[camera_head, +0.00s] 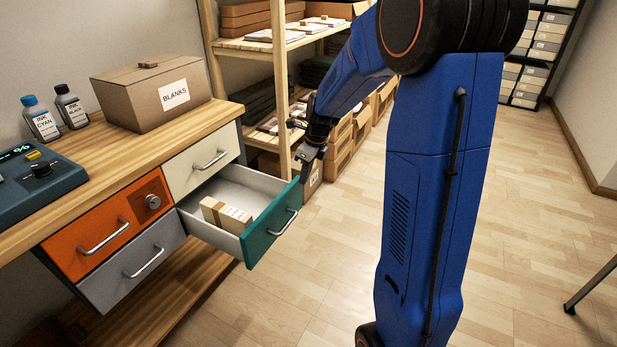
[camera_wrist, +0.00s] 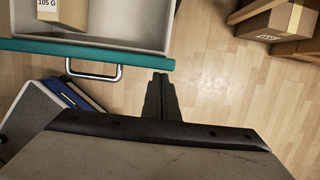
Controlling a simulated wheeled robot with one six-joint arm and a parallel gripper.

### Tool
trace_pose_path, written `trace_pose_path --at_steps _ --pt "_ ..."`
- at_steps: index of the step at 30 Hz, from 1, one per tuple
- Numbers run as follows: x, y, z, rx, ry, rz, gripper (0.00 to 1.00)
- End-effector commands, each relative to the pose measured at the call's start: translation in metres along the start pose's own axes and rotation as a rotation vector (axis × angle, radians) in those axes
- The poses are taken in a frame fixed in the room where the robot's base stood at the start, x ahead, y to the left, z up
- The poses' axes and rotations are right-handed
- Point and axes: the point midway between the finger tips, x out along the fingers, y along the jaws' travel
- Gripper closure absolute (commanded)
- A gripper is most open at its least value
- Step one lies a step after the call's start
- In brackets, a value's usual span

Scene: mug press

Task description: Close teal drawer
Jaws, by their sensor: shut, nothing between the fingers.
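The teal drawer (camera_head: 262,239) is pulled out of the bench in the head view, with its metal handle (camera_head: 286,222) on the teal front. A cardboard box (camera_head: 226,216) lies inside it. In the wrist view the teal front (camera_wrist: 132,57) runs across the upper left, with its handle (camera_wrist: 93,73) below it and the labelled box (camera_wrist: 64,12) behind. My gripper (camera_head: 305,163) is beyond the drawer's far right corner in the head view. In the wrist view my gripper (camera_wrist: 160,82) is shut and empty, close to the right end of the teal front. I cannot tell whether they touch.
A cream drawer (camera_head: 201,159), an orange drawer (camera_head: 103,233) and a grey drawer (camera_head: 133,265) are shut beside it. A shelf post (camera_head: 281,90) and cardboard boxes (camera_head: 344,137) stand behind my gripper. The wooden floor (camera_head: 300,285) in front of the drawer is clear.

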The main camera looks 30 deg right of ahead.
Motion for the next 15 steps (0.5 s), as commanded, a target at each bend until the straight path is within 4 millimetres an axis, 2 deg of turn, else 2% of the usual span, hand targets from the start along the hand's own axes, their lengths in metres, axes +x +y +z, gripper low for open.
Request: trace_pose_path --at_steps 10,15 --pt "0.0 0.0 0.001 0.0 0.0 0.0 1.0" --pt "0.003 0.001 0.011 -0.001 0.001 0.001 1.0"
